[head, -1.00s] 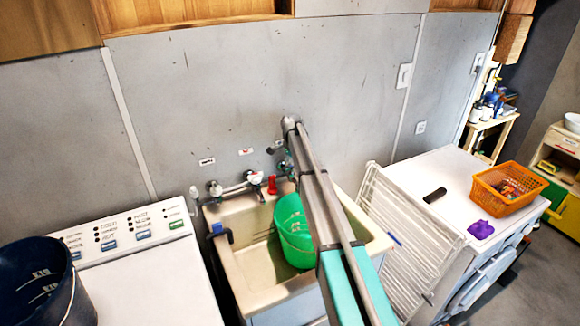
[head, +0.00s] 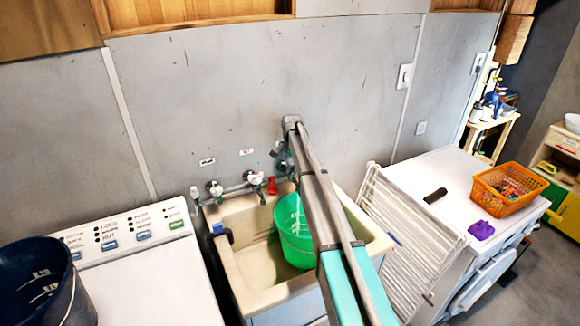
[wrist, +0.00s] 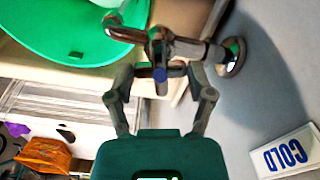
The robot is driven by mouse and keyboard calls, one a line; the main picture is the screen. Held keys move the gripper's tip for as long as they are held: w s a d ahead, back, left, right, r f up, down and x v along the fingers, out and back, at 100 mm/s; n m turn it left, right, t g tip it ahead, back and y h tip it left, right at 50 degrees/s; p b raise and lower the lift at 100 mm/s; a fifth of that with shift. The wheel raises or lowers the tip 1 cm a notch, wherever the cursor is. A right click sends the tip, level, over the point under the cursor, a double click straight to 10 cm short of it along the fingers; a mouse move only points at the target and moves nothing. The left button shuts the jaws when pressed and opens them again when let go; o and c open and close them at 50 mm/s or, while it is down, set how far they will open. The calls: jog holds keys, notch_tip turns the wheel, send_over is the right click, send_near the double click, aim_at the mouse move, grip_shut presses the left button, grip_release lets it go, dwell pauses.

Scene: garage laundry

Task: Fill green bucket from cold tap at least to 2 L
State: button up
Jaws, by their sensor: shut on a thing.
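The green bucket (head: 292,230) stands in the sink (head: 248,262), partly hidden by my arm in the head view. Its rim and part of its inside show at the upper left of the wrist view (wrist: 75,32). The cold tap (wrist: 158,50) is chrome with a blue mark, beside a COLD label (wrist: 283,154). My gripper (wrist: 161,74) has its fingers on either side of the tap handle and is shut on it. In the head view my arm hides most of the tap and gripper. No water level or stream can be made out.
A second tap (head: 215,188) and a red object (head: 272,185) are at the sink's back edge. A washer (head: 150,270) with a dark bucket (head: 45,285) stands left. A white drying rack (head: 405,235) and an orange basket (head: 506,190) are right.

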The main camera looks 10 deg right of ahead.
jog(key=shift+s+d+n, duration=0.1)
jog(key=shift+s+n, duration=0.1)
jog(key=shift+n, duration=0.5)
jog(key=o, duration=1.1)
jog(key=shift+w, duration=0.1)
jog(key=shift+c, duration=0.3)
